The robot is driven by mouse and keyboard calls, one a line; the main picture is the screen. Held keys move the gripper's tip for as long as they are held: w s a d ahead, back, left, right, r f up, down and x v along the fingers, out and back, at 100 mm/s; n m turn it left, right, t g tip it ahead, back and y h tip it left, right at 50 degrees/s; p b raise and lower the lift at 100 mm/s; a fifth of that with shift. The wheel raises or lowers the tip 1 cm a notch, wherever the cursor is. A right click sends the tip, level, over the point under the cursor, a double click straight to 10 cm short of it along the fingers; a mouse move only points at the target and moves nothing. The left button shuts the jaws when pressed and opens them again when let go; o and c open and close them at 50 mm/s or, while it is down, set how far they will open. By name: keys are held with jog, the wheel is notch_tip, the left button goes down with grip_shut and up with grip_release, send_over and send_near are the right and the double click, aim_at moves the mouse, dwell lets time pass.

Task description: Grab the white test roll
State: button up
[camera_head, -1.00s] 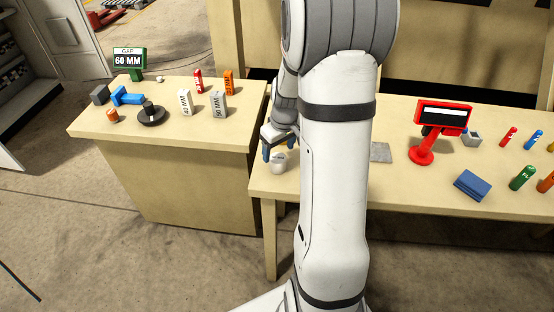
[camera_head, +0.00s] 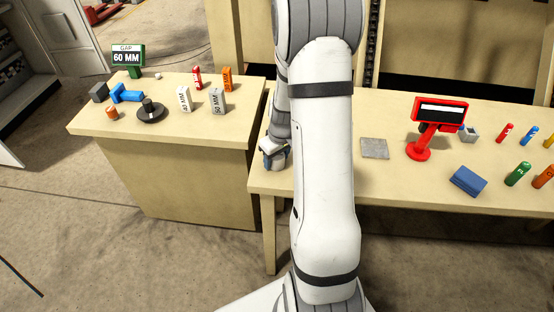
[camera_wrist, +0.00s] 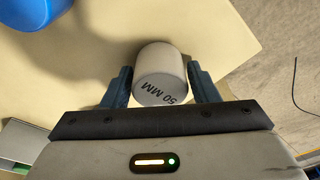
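A white roll (camera_wrist: 160,72) marked "50 MM" is between the two dark blue fingers of my gripper (camera_wrist: 161,82) in the wrist view. One finger is on each side of it, very close, and I cannot make out firm contact. The fingers look open around it. In the head view my gripper (camera_head: 273,157) is low at the left end of the right-hand table (camera_head: 400,188), and it hides the roll there.
A blue round object (camera_wrist: 32,12) is near the roll. A grey plate (camera_head: 375,148), a red display stand (camera_head: 420,151), a blue block (camera_head: 467,181) and several coloured tubes are farther right. The left table (camera_head: 190,145) holds marked blocks and a "60 MM" sign (camera_head: 128,57).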

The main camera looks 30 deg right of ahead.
jog(key=c, duration=0.8)
jog(key=shift+c, duration=0.2)
